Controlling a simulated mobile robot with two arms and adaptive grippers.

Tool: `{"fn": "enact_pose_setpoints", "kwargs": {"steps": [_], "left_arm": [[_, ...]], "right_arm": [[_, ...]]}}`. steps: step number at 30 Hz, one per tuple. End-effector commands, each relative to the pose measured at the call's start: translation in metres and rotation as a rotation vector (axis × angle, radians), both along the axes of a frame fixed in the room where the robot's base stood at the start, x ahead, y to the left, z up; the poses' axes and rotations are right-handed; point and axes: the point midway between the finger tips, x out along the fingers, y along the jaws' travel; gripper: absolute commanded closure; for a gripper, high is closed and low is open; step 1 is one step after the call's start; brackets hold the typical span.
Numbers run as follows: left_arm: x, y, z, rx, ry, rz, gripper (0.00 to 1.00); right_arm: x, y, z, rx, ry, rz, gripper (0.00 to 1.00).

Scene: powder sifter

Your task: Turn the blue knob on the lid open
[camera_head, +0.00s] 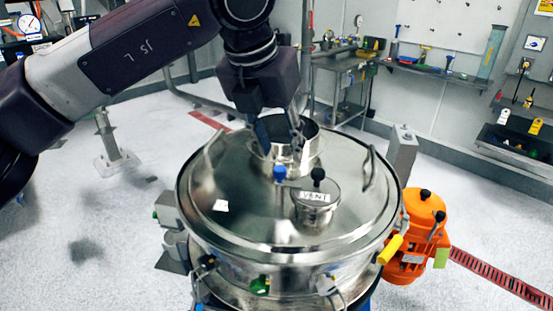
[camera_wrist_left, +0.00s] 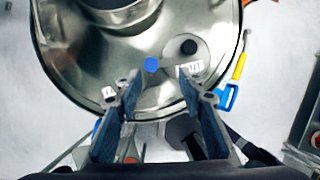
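The round steel lid (camera_head: 240,215) covers the sifter vessel. The small blue knob (camera_head: 279,172) stands on the lid, in front of the open steel port (camera_head: 308,150) and left of the black-knobbed VENT cap (camera_head: 316,205). My left gripper (camera_head: 280,128) points down over the port area, above and behind the knob in the head view. In the left wrist view the blue knob (camera_wrist_left: 152,64) shows just beyond the gap between the two open fingers (camera_wrist_left: 160,80). Nothing is between the fingers, and they look apart from the knob. My right gripper is not seen.
A curved handle (camera_head: 369,167) stands on the lid's right side. A yellow handle (camera_head: 390,249) and an orange motor (camera_head: 414,240) are at the vessel's right. A steel table (camera_head: 340,65) stands behind. The lid's front left is mostly clear.

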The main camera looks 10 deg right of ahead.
Motion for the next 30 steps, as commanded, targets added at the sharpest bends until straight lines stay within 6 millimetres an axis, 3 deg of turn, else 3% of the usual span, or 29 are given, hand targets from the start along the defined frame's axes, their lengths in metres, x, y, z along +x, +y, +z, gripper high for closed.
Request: {"fn": "enact_pose_setpoints", "kwargs": {"steps": [5,18,29,30], "left_arm": [[0.009,0.011,-0.001,0.043,-0.021,0.035,0.64],[0.028,-0.004,-0.058,0.038,-0.019,0.032,0.64],[0.03,-0.005,-0.066,0.037,-0.021,0.031,0.64],[0.03,-0.005,-0.066,0.037,-0.021,0.031,0.67]], "right_arm": [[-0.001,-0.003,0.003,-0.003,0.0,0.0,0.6],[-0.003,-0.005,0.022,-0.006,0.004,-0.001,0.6],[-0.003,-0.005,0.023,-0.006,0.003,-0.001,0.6],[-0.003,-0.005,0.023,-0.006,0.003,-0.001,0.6]]}}
